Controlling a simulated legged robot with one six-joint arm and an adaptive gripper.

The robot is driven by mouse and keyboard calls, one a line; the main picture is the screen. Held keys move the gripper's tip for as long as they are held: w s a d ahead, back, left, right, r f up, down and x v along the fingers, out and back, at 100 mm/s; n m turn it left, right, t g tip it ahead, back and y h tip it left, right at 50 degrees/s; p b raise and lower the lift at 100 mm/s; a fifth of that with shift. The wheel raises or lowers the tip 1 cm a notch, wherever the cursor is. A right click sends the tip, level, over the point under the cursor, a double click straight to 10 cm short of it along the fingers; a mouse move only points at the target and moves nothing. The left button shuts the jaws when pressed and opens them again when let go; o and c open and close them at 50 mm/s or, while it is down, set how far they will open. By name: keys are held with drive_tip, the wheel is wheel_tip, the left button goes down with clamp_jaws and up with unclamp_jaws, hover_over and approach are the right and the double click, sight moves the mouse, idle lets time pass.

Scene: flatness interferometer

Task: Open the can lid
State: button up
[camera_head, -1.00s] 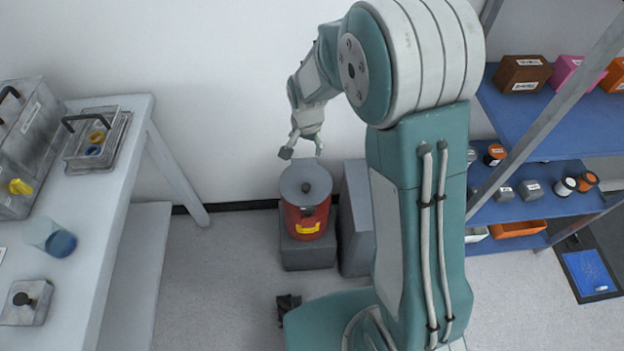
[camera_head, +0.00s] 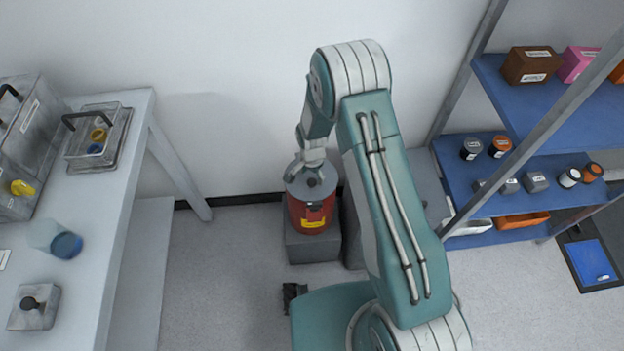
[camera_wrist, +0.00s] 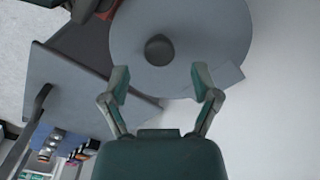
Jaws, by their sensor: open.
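A red can (camera_head: 312,212) with a yellow label stands upright on a grey block (camera_head: 314,246) by the back wall. Its round grey lid (camera_wrist: 204,28) lies on top, with a dark round knob (camera_wrist: 159,49) in the middle. My gripper (camera_wrist: 161,76) is open, its two fingers spread wide, and nothing is between them. In the wrist view the knob is just beyond the fingertips, roughly midway between them. In the head view my gripper (camera_head: 306,170) is at the lid, partly covering it; I cannot tell whether it touches.
A second grey block stands beside the can's block, mostly behind my arm. A white table (camera_head: 100,250) with lab containers is at left. A blue shelf unit (camera_head: 515,180) with small jars and boxes is at right. The floor between is mostly clear.

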sight(312, 181)
drive_tip(key=shift+f, duration=1.55)
clamp_jaws()
drive_tip(key=shift+r, duration=0.1)
